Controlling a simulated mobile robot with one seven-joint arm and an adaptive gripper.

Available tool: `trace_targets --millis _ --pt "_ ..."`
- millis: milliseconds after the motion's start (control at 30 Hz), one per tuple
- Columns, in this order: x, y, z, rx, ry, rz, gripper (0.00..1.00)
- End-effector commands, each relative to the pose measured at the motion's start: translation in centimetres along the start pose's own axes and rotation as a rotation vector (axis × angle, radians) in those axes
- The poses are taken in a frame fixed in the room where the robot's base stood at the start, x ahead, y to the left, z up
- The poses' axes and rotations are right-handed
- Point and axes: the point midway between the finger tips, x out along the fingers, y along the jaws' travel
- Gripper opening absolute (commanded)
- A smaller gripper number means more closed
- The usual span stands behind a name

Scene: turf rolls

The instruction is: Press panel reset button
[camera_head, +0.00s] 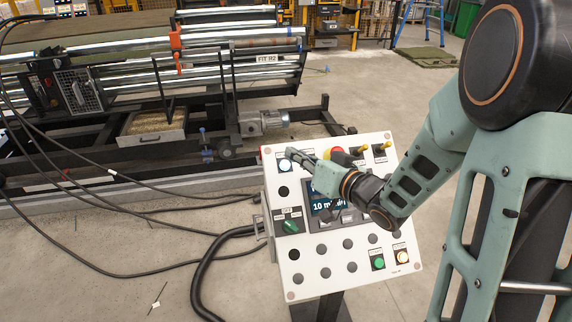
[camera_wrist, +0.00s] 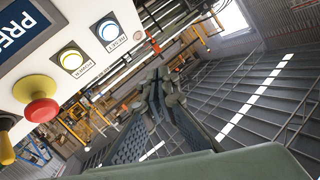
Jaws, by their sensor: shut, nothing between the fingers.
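The control panel (camera_head: 333,260) is a tilted white board on a stand. Its RESET button (camera_head: 285,165), round with a lit blue-white face, sits at the upper left; the wrist view shows it with a blue ring and its label (camera_wrist: 108,30). The POWER button (camera_wrist: 71,58) has a yellow ring and is beside RESET; my gripper appears to cover it in the head view. My gripper (camera_head: 291,154) is shut and empty, its tips near and just above RESET in the picture. In the wrist view the fingers (camera_wrist: 157,92) appear apart from the button; the exact gap is unclear.
A red mushroom button (camera_head: 337,154) and yellow-tipped switches (camera_head: 363,148) stand out along the panel's top. A green selector (camera_head: 290,226) and a display (camera_head: 326,205) are lower. Black cables (camera_head: 205,262) cross the floor. The turf roll machine (camera_head: 150,80) stands behind.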

Motion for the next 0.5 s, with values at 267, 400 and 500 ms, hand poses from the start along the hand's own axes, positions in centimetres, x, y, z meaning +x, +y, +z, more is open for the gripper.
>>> trace_targets --millis 267,400,500 --pt "1.4 1.1 1.3 -0.001 0.000 0.000 0.00" --pt "2.9 2.2 2.5 -0.001 -0.001 0.001 0.00" --pt "3.9 3.0 3.2 -0.001 0.000 0.002 0.00"
